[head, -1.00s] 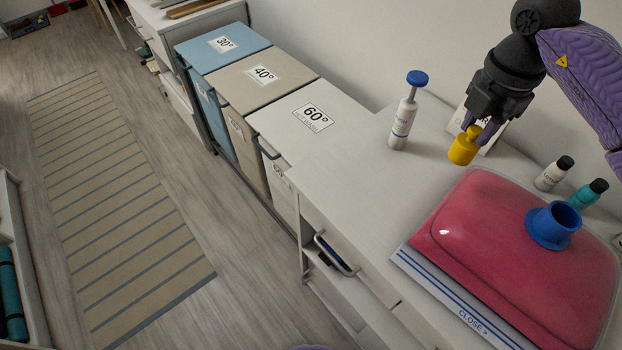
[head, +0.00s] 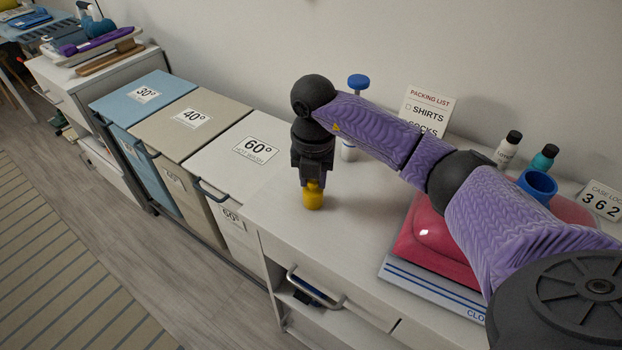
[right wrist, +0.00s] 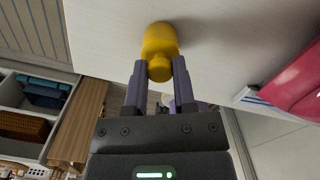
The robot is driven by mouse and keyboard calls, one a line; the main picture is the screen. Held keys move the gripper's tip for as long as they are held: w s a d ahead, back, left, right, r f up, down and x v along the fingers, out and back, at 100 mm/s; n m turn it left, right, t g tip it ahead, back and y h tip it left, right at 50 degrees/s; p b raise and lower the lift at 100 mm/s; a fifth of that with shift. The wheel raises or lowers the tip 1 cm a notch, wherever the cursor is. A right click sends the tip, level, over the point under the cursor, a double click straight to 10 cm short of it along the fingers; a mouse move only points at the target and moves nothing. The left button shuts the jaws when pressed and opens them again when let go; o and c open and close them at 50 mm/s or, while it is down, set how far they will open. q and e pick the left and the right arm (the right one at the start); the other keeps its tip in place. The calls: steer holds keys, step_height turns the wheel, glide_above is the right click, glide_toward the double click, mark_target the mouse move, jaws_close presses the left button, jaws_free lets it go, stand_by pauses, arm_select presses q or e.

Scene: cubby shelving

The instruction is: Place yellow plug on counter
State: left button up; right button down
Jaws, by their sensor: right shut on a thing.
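The yellow plug (head: 313,196) is upright at the left part of the white counter (head: 345,235), near the 60° bin. My right gripper (head: 312,181) points down from above and is shut on the plug's narrow top. The right wrist view shows the plug (right wrist: 159,45) between the two purple fingers (right wrist: 158,75). The plug's base is at or just above the counter surface; I cannot tell whether it touches. My left gripper is in neither view now.
A blue-capped bottle (head: 358,81) is partly behind my arm. Bins, including the 60° bin (head: 236,150), stand left. The counter around the plug is clear.

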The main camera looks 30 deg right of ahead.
mark_target(313, 182)
steer(key=shift+r, duration=0.1)
steer(key=shift+c, duration=2.2)
jaws_free()
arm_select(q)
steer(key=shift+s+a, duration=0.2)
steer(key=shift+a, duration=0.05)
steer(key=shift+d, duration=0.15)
arm_select(e)
steer(key=shift+r, duration=0.3)
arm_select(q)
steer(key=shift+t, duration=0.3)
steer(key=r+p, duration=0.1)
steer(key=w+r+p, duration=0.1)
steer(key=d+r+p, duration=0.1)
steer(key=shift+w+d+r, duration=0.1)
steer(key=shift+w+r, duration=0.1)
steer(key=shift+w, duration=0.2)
arm_select(e)
step_height(313, 182, up, 12)
steer(key=shift+s+a+f, duration=0.15)
steer(key=shift+a+f, duration=0.05)
steer(key=shift+f, duration=0.05)
